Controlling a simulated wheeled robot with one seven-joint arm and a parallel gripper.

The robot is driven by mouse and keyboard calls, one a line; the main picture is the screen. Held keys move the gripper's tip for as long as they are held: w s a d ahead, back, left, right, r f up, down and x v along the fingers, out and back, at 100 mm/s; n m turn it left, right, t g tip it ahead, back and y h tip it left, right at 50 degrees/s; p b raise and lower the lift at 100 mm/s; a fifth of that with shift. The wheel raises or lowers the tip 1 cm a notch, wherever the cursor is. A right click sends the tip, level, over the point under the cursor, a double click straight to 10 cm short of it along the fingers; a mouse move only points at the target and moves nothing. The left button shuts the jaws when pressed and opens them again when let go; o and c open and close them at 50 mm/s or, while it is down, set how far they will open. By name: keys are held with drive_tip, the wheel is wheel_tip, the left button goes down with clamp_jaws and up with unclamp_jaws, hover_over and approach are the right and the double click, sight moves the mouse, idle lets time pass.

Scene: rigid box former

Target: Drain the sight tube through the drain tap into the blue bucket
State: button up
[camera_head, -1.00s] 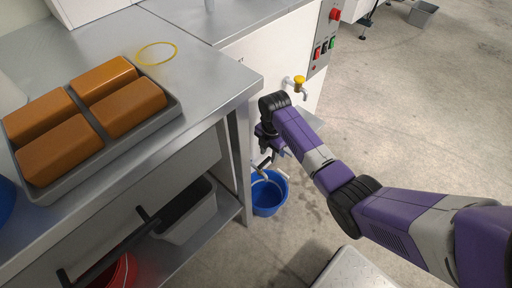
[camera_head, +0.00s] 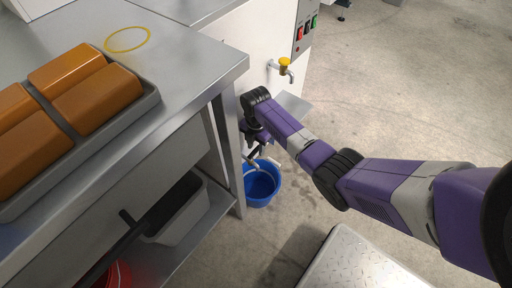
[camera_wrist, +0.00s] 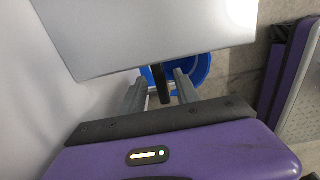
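The blue bucket (camera_head: 263,188) stands on the floor beside the bench leg. It also shows behind the fingers in the wrist view (camera_wrist: 203,68). My gripper (camera_head: 256,160) is low beside the white cabinet, above the bucket in the picture. In the wrist view its two fingers (camera_wrist: 161,80) are apart, with a dark upright bar (camera_wrist: 162,88) between them. Gaps show on both sides of the bar, and its upper end is hidden by a grey plate. A yellow-handled tap (camera_head: 285,68) is on the cabinet front, higher than my gripper. I cannot make out the sight tube.
A grey plate (camera_head: 292,106) juts out below the yellow-handled tap and fills the upper wrist view (camera_wrist: 150,35). The steel bench (camera_head: 185,85) with a loaf tray (camera_head: 140,112) is at left. A treaded platform (camera_head: 355,262) is at front; floor at right is clear.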

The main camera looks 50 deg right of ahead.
clamp_jaws()
drive_tip(key=shift+r+p, duration=0.1)
drive_tip(key=shift+p, duration=0.2)
drive_tip(key=s+a+m+p, duration=0.1)
drive_tip(key=m+p, duration=0.2)
drive_tip(key=m, duration=0.3)
drive_tip(key=s+a+m+p, duration=0.1)
drive_tip(key=m+p, duration=0.2)
drive_tip(key=m, duration=0.3)
drive_tip(key=s+a+m+p, duration=0.1)
drive_tip(key=m+p, duration=0.3)
drive_tip(key=m, duration=0.2)
drive_tip(key=shift+s+a, duration=0.2)
drive_tip(key=shift+s, duration=0.2)
idle(0.3)
unclamp_jaws()
